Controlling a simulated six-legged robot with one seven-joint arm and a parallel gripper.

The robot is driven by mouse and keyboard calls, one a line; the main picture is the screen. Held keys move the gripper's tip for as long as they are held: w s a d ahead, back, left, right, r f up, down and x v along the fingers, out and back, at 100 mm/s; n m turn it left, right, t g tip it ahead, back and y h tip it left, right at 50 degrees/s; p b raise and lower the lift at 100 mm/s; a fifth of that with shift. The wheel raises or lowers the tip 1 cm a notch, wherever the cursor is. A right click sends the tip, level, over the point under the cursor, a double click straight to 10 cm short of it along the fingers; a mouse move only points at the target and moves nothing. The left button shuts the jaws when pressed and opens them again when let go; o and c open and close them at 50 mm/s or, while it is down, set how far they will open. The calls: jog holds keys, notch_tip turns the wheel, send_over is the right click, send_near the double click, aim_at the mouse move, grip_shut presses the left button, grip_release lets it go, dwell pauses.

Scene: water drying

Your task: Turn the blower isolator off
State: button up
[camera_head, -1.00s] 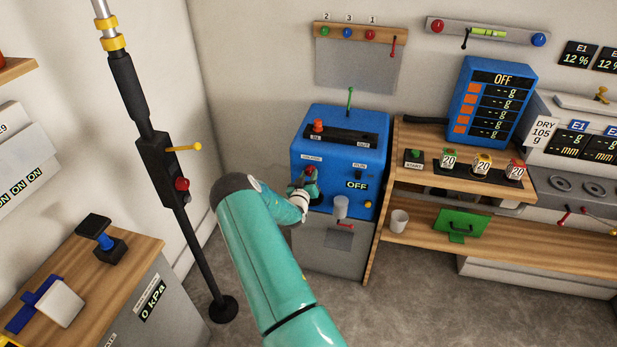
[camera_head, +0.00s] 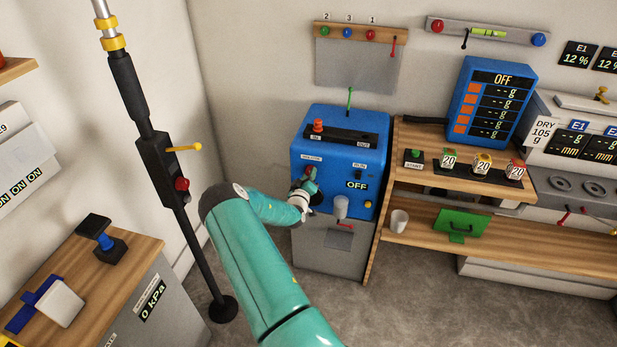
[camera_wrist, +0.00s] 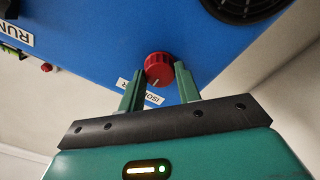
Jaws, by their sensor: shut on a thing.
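The blue blower cabinet (camera_head: 335,149) stands against the back wall, with a display reading OFF on its front. The blower isolator (camera_wrist: 157,67) is a red round knob with a pale pointer line, beside a partly covered label in the wrist view. My gripper (camera_wrist: 158,76) is at the cabinet's front, its two green fingers on either side of the knob and shut on it. In the head view my gripper (camera_head: 306,184) covers most of the knob.
A RUN label (camera_wrist: 14,35) is on the same blue face. A pale cup-shaped part (camera_head: 340,206) is on the cabinet front, close to my gripper's right. A wooden shelf bench (camera_head: 400,238) stands right of the cabinet. A black pole (camera_head: 190,238) stands to the left. Grey floor lies between.

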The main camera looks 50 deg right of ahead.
jog(key=shift+s+f, duration=0.1)
jog(key=shift+f, duration=0.05)
jog(key=o, duration=1)
jog(key=shift+c, duration=0.2)
jog(key=v, duration=1.4)
